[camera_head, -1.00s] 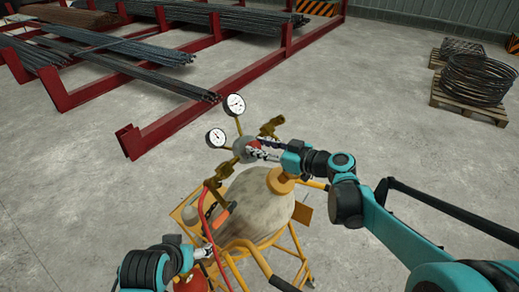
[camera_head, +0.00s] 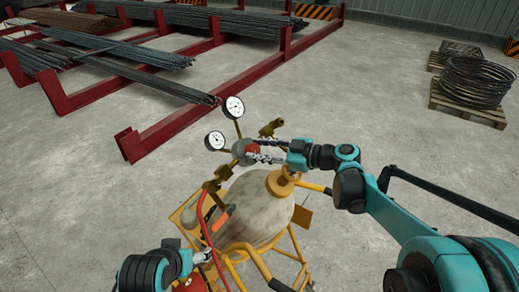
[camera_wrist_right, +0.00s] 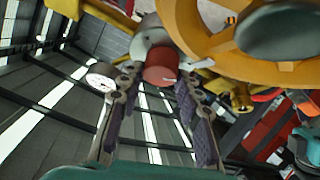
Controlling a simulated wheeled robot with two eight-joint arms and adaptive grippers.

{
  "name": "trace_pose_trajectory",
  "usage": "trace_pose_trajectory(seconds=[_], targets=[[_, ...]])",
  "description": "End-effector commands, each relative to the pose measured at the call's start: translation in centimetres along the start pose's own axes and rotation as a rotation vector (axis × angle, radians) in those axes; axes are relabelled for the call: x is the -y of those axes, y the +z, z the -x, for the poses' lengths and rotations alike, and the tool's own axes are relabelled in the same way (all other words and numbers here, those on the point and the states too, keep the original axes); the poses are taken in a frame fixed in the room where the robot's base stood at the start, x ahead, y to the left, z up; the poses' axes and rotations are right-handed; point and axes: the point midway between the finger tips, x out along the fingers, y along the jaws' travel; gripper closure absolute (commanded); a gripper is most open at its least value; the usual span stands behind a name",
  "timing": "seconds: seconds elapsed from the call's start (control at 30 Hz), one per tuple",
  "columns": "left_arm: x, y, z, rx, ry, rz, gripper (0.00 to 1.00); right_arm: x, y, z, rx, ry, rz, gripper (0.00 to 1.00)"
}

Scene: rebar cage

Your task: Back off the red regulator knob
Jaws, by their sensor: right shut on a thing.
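The red regulator knob (camera_head: 252,149) sits on the round grey regulator body beneath two white dial gauges, on brass fittings above a beige cylinder (camera_head: 255,200). In the right wrist view the knob (camera_wrist_right: 160,64) shows as a red drum between two dark ridged fingers. My right gripper (camera_head: 258,151) reaches in from the right and is shut on the knob. My left gripper (camera_head: 207,254) is low at the left, beside the yellow cart frame and red hose; its fingertips are too small to judge.
The two gauges (camera_head: 234,107) and (camera_head: 215,141) stand left of the knob. A brass valve (camera_head: 270,128) is close behind my right gripper. A red rack (camera_head: 180,122) with rebar lies at the back left. A pallet with wire coils (camera_head: 470,85) stands at the back right.

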Motion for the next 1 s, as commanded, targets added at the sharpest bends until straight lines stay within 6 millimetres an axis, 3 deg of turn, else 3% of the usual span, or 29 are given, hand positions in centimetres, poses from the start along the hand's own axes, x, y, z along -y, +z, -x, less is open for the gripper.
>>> trace_pose_trajectory(seconds=[0.17,0.2,0.27,0.67,1.0], targets=[[0.0,0.0,0.0,0.000,0.000,0.000,0.22,0.2,0.2,0.0,0.005,-0.003,0.002,0.95],[0.0,0.0,0.0,0.000,0.000,0.000,0.22,0.2,0.2,0.0,0.005,-0.003,0.002,0.61],[0.0,0.0,0.0,0.000,0.000,0.000,0.22,0.2,0.2,0.0,0.005,-0.003,0.002,0.45],[0.0,0.0,0.0,0.000,0.000,0.000,0.22,0.0,0.1,0.6,0.002,0.001,-0.001,0.45],[0.0,0.0,0.0,0.000,0.000,0.000,0.22,0.0,0.1,7.4,0.004,0.004,-0.002,0.45]])
